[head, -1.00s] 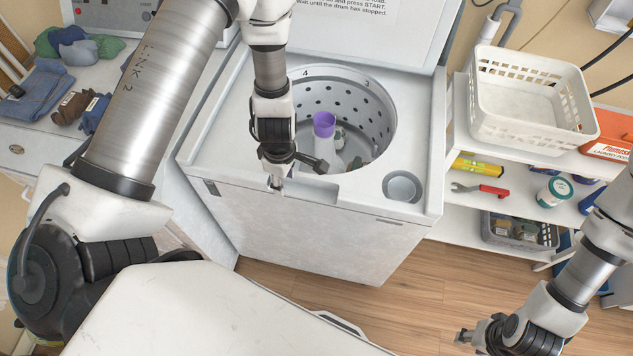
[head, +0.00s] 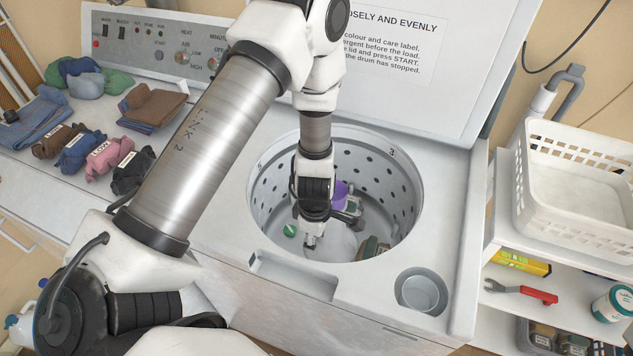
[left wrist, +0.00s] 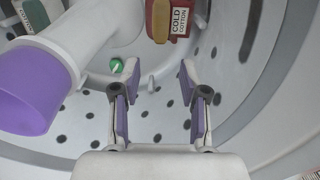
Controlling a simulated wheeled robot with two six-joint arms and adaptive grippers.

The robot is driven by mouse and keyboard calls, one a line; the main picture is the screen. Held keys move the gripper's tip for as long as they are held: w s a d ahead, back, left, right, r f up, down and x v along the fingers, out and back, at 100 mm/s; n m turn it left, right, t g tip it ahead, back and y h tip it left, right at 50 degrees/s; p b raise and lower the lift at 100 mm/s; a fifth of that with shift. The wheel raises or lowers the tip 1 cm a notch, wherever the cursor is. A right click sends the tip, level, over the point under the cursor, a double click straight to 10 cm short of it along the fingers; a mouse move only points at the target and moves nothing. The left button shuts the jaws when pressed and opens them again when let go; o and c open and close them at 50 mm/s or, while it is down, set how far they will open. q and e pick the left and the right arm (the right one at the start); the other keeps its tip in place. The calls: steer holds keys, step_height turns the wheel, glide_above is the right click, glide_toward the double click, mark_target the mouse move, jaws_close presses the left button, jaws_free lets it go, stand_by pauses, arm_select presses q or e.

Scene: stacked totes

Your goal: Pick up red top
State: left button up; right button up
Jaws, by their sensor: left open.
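A red folded cloth (left wrist: 168,24) with a white "COLD COTTON" label lies in the drum, at the top of the left wrist view, partly cut off by the frame edge. A greenish cloth (left wrist: 35,14) shows at the top left corner there. In the head view, a small dark cloth bundle (head: 371,246) lies at the drum's front right; its colours are hard to tell. My left gripper (head: 311,240) hangs inside the drum, left of that bundle. Its open fingers (left wrist: 157,88) are empty, short of the red cloth. My right gripper is out of view.
The white post with a purple top (left wrist: 38,90) stands left of my fingers. A small green round item (head: 290,230) lies in the drum. The drum rim (head: 262,222) surrounds my wrist. Labelled cloth bundles (head: 102,158) sit on the left counter; a white basket (head: 545,217) stands right.

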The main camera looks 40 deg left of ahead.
arm_select(q)
step_height(320, 180, down, 9)
steer(key=b, duration=0.6)
steer(key=shift+b, duration=0.3)
steer(key=f, duration=0.2)
steer(key=f+b, duration=0.1)
steer(key=f, duration=0.4)
steer(key=shift+d+b, duration=0.4)
steer(key=shift+r, duration=0.15)
jaws_close()
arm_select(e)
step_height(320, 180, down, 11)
